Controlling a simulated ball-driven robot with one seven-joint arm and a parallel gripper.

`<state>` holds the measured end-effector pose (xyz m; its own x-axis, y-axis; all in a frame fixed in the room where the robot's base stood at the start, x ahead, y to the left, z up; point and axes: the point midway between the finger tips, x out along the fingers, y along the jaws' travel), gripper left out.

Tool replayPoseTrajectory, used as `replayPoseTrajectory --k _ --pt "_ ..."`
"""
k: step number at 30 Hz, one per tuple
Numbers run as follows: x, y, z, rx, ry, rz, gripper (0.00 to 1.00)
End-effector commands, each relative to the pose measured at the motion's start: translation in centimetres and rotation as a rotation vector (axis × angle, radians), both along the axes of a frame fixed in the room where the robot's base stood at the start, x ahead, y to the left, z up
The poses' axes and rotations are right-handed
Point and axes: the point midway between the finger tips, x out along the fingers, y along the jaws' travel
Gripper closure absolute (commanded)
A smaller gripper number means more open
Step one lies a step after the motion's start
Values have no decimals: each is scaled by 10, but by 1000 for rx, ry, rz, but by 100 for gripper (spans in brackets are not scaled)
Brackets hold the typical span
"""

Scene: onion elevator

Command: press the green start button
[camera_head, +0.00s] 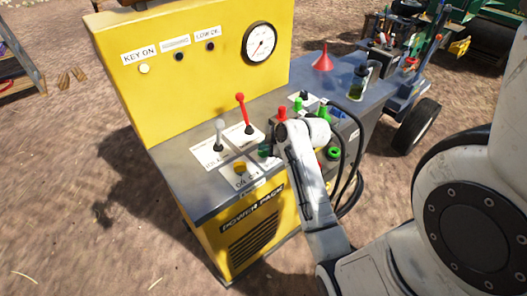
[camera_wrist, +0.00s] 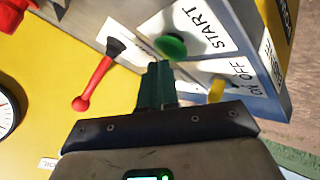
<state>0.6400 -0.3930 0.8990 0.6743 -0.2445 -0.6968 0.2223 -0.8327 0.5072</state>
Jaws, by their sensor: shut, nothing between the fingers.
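The round green start button (camera_wrist: 171,46) sits on a white plate marked START in the wrist view. My gripper (camera_wrist: 157,66) has its dark green fingers shut together and empty. The fingertips point toward the button and show just below it in the picture; I cannot tell whether they touch. In the head view my gripper (camera_head: 264,150) is low over the console top, between the red lever and the yellow switch. The button cannot be made out from the fingers there.
A red lever (camera_head: 241,112) and a grey lever (camera_head: 219,133) stand on the console (camera_head: 187,172). The yellow on/off switch (camera_head: 240,167) is near its front edge. A pressure gauge (camera_head: 259,43) is on the yellow panel. A red funnel (camera_head: 323,60) stands farther back.

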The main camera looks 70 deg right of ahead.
Motion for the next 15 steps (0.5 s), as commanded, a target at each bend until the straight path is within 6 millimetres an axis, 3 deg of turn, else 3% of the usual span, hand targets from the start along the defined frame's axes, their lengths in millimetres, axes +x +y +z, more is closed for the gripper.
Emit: replayPoseTrajectory --k 15 --pt "0 0 -7 1 0 1 100"
